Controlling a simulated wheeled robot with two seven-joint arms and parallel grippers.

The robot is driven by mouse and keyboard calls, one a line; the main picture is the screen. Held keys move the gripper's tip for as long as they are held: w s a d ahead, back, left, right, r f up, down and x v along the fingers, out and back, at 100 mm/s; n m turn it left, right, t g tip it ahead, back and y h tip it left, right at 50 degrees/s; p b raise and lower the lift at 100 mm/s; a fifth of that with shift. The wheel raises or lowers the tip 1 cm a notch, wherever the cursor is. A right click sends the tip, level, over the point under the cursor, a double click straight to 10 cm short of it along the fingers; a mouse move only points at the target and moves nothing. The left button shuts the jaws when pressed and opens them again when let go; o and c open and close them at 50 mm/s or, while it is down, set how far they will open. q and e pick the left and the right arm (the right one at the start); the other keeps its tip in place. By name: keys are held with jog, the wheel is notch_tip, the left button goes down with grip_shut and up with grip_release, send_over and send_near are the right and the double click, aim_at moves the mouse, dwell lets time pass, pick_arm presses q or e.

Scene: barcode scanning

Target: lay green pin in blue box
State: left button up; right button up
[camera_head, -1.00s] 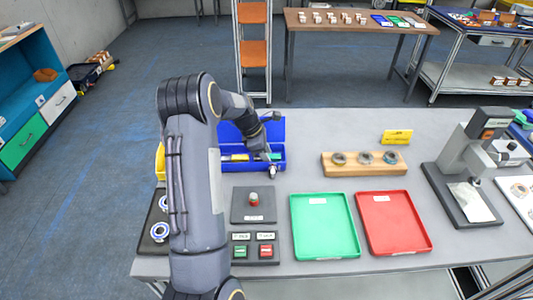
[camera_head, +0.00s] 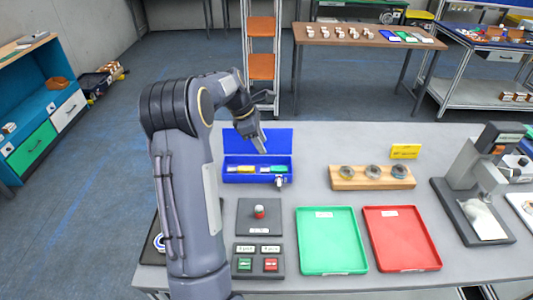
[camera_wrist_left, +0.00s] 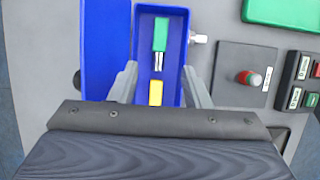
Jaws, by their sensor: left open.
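The blue box (camera_head: 236,179) stands on the table with its lid (camera_head: 272,138) open at the back. The green pin (camera_head: 278,169), with a green handle and metal shank, lies inside at the right end; it also shows in the left wrist view (camera_wrist_left: 160,34), on the box floor. A yellow-handled item (camera_wrist_left: 155,92) lies in line with it in the box. My left gripper (camera_head: 259,141) is above the box, apart from the pin. In the left wrist view its fingers (camera_wrist_left: 160,82) are spread, with nothing held between them. My right gripper is not in view.
A dark pad with a red-topped button (camera_head: 260,213) is in front of the box. A green tray (camera_head: 330,240), a red tray (camera_head: 402,238) and a wooden ring holder (camera_head: 371,178) are to the right. A metal stand device (camera_head: 476,190) is at far right.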

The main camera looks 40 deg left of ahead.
pick_arm(q)
jog(key=s+d+r+m+t, duration=0.1)
jog(key=s+d+r+m, duration=0.85)
jog(key=d, duration=0.35)
jog(key=s+d+f+m, duration=0.2)
jog(key=s+d+m, duration=0.4)
jog(key=s+m, duration=0.1)
jog(key=s+d+f+m+t, duration=0.1)
jog(key=s+d+f+m, duration=0.2)
jog(key=s+d+m, duration=0.4)
jog(key=shift+s+d+m+t, duration=0.25)
jog(key=shift+s+m, duration=0.2)
jog(key=shift+s, duration=0.75)
jog(key=shift+f, duration=0.1)
